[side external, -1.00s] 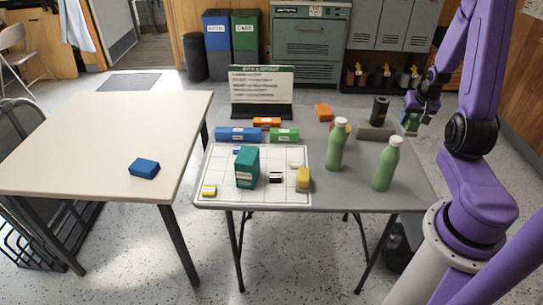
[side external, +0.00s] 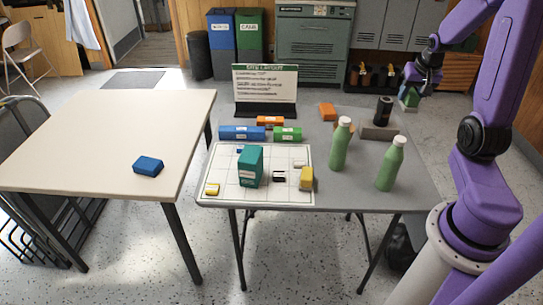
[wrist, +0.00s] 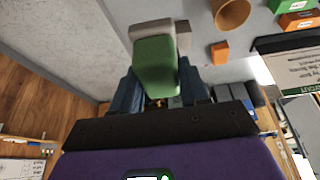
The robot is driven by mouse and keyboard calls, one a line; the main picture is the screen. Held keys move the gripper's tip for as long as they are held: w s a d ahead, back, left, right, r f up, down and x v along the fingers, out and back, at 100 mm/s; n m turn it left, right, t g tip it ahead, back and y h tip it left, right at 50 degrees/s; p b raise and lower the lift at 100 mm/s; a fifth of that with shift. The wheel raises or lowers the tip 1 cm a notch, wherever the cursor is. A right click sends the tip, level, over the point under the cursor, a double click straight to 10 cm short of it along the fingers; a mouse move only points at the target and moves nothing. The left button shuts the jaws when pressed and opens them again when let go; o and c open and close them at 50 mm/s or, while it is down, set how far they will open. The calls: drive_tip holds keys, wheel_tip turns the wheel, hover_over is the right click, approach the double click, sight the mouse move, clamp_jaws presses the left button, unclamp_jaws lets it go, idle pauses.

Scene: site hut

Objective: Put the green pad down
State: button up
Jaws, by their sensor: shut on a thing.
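My gripper (side external: 412,92) is shut on the green pad (side external: 408,99) and holds it in the air above the grey table's back right corner, near the lockers in the picture. In the wrist view the green pad (wrist: 155,66) sits between the dark fingers of my gripper (wrist: 157,92). A pale grey piece borders the pad; I cannot tell whether it is part of it. The pad is clear of the grey table (side external: 385,205). A grey block (side external: 378,132) and a black cylinder (side external: 384,110) are on the table below and left of the gripper.
Two green bottles (side external: 340,145) stand at the table's right. A white grid board (side external: 225,190) holds a teal box (side external: 250,165) and small blocks. Blue, green and orange blocks lie near a sign (side external: 265,85). A cream table (side external: 90,140) with a blue block (side external: 148,166) stands left.

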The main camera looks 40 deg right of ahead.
drive_tip(key=w+a+n, duration=0.1)
drive_tip(key=w+a, duration=0.3)
drive_tip(key=w+a+n, duration=0.1)
drive_tip(key=w+a, duration=0.3)
drive_tip(key=a, duration=0.1)
drive_tip(key=w+a, duration=0.4)
drive_tip(key=shift+w+a+n+t+y, duration=0.25)
drive_tip(key=shift+a+n+t+y, duration=0.05)
drive_tip(key=shift+a+n+y, duration=0.1)
drive_tip(key=w+a+n, duration=0.1)
drive_tip(key=w+a, duration=0.2)
drive_tip(key=a, duration=0.5)
drive_tip(key=w+a+n, duration=0.1)
drive_tip(key=w+a, duration=0.2)
drive_tip(key=a, duration=0.4)
wheel_tip(320, 180, down, 11)
drive_tip(key=shift+t+y, duration=0.3)
drive_tip(key=w+f, duration=0.3)
drive_tip(key=w, duration=0.1)
drive_tip(key=w+f, duration=0.3)
drive_tip(key=w, duration=0.2)
drive_tip(key=w+d+f, duration=0.1)
drive_tip(key=w+f, duration=0.2)
drive_tip(key=w, duration=0.1)
drive_tip(key=shift+w+d+f, duration=0.1)
drive_tip(key=shift+w+f, duration=0.15)
drive_tip(key=shift+f, duration=0.15)
drive_tip(key=shift+w+f, duration=0.1)
drive_tip(key=shift+f, duration=1.5)
drive_tip(key=shift+f, duration=0.1)
